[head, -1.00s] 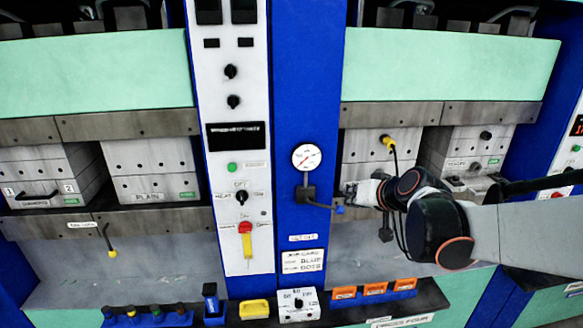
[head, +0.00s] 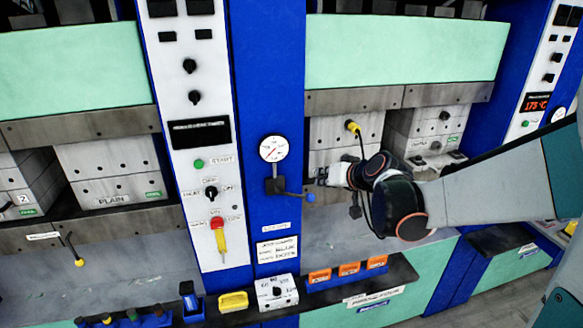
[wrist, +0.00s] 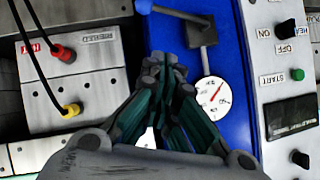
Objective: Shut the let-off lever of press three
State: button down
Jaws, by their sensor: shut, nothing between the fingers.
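A lever with a blue knob (head: 310,197) juts right from a dark block (head: 275,186) under the round gauge (head: 273,149) on the blue column; it looks like the let-off lever, though I cannot read its label. The rod slopes slightly down to the knob. In the wrist view the blue-tipped lever (wrist: 180,14) shows at the top, with the gauge (wrist: 213,95) right of the fingers. My gripper (head: 320,175) is shut and empty, pointing left just above and right of the knob in the head view. My fingertips (wrist: 166,66) look apart from the lever, though depth is unclear.
Metal mould blocks (head: 330,130) with a yellow-plugged cable stand behind my gripper.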

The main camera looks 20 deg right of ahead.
jog(key=w+a+f, duration=0.2)
jog(key=w+f, duration=0.4)
jog(key=f, duration=0.1)
jog(key=shift+w+a+f, duration=0.15)
jog(key=shift+w+a, duration=0.2)
jog(key=shift+a, duration=0.05)
jog(key=shift+f, duration=0.1)
jog(key=shift+d+f+m+y+b, duration=0.1)
jog(key=shift+f+m+y+b, duration=0.2)
jog(key=shift+b, duration=0.4)
